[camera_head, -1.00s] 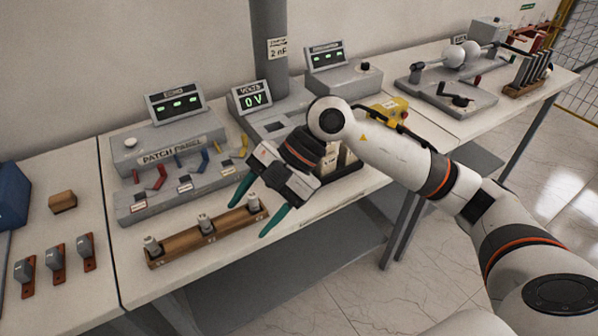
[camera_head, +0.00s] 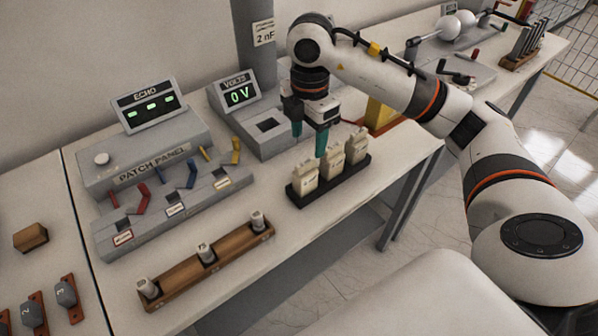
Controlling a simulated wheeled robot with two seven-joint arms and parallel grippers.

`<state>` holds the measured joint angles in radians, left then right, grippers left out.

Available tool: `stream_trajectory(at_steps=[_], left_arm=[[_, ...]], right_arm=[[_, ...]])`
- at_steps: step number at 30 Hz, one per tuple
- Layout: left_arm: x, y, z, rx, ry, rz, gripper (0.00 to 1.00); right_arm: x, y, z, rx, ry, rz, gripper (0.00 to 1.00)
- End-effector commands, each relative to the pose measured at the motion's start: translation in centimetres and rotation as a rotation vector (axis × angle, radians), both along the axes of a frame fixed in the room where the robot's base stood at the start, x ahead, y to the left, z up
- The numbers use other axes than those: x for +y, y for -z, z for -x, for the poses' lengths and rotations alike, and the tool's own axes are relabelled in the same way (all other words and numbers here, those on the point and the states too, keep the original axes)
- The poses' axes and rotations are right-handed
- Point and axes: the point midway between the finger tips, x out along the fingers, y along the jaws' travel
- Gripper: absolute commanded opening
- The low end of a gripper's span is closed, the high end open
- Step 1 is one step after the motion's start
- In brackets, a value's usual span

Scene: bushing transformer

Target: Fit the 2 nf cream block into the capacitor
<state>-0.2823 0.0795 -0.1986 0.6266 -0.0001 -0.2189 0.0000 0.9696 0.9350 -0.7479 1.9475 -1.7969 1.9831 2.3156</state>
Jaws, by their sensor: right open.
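Three cream blocks stand upright in a black rack: a left one (camera_head: 305,181), a middle one (camera_head: 332,162) and a right one (camera_head: 357,147). Their labels are too small to read, so I cannot tell which is 2 nf. The capacitor is the grey unit (camera_head: 284,142) with an empty-looking square socket (camera_head: 268,126), below a "2 nF" sign (camera_head: 264,32). My right gripper (camera_head: 309,143) is open and empty, teal fingers pointing down, just behind the left and middle blocks and right of the socket. My left gripper is not in view.
A volts display (camera_head: 237,94) reads 0 V. The patch panel (camera_head: 165,170) with coloured levers is to the left. A wooden rack (camera_head: 190,275) with grey-white cylinders lies in front. A yellow object (camera_head: 379,114) is behind my right arm. Some tabletop left of the block rack is clear.

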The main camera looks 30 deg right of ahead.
Motion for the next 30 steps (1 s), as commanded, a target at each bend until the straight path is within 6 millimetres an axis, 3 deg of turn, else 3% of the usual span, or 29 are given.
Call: stream_trajectory(at_steps=[3, 8, 14, 21, 30], left_arm=[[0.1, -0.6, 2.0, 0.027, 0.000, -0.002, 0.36], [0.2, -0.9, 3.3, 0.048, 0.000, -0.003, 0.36], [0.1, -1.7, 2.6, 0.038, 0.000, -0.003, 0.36], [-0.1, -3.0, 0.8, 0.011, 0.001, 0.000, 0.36], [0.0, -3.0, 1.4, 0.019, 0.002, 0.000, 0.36]], right_arm=[[0.0, 2.1, 0.1, 0.005, 0.000, -0.002, 0.58], [0.1, 4.2, 0.0, 0.002, -0.002, -0.002, 0.58], [0.1, 5.7, -0.1, 0.004, -0.001, -0.002, 0.58], [0.2, 9.2, -0.3, 0.002, -0.002, -0.004, 0.58], [0.2, 10.0, -0.4, -0.001, -0.003, -0.003, 0.58]])
